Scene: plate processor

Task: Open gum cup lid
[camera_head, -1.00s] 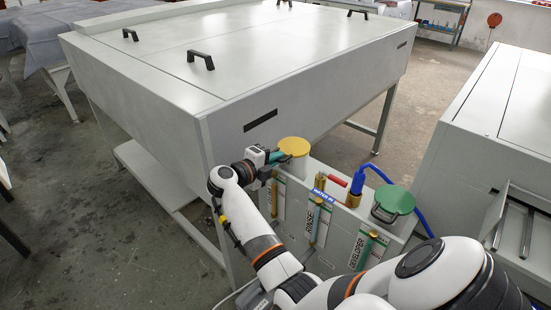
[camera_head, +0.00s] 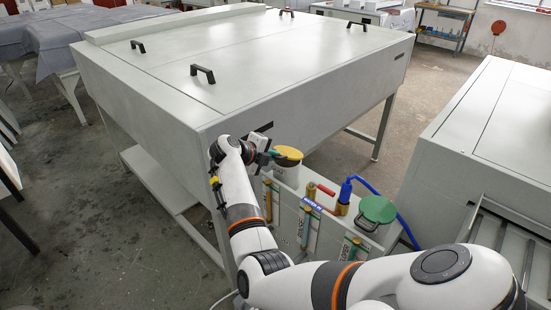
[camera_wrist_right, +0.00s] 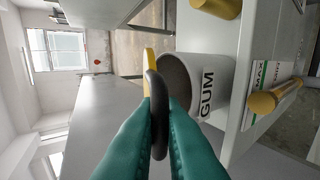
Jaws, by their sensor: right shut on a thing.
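The yellow gum cup lid (camera_head: 287,152) is tilted at the gum cup (camera_head: 284,169), left end of the tank row. In the right wrist view the lid (camera_wrist_right: 150,60) shows edge-on, swung away from the mouth of the grey cup (camera_wrist_right: 213,90) marked GUM. The cup's dark inside is partly visible. The lid's black handle (camera_wrist_right: 157,115) is between the teal fingertips of my right gripper (camera_wrist_right: 159,130), which is shut on it. My right gripper (camera_head: 267,156) is just left of the lid in the head view. My left gripper is not in view.
A green lid (camera_head: 377,208) with a handle and a blue hose (camera_head: 347,190) are to the right on the tank row. The large grey processor (camera_head: 215,110) stands close behind and left of my gripper. Another grey machine (camera_head: 480,130) is at the right.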

